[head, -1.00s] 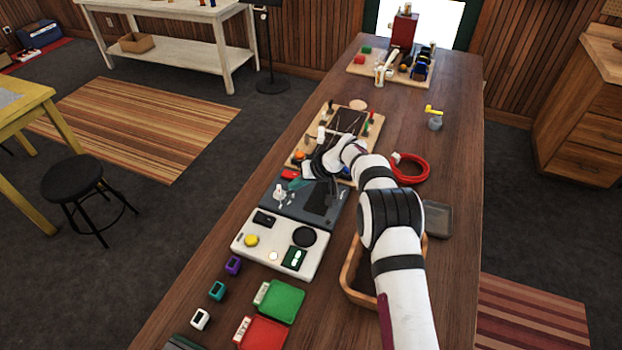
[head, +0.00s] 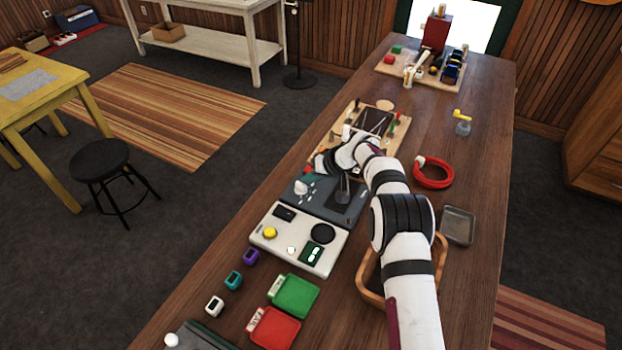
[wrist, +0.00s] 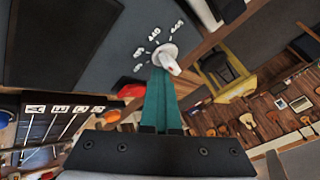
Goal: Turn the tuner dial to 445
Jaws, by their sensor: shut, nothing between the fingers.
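In the head view the dial (head: 301,188) sits on the panel's left part. My gripper (wrist: 164,72) has teal fingers, closed together and empty, with tips right at the knob's lower edge. Whether they touch it cannot be told. In the head view my arm partly hides the fingers.
A white control box (head: 270,262) with a yellow button (head: 270,232) stands nearer on the bench. A wooden board (head: 326,146) with parts lies beyond the panel. A red cable coil (head: 433,184) and a grey tray (head: 457,226) are to the right.

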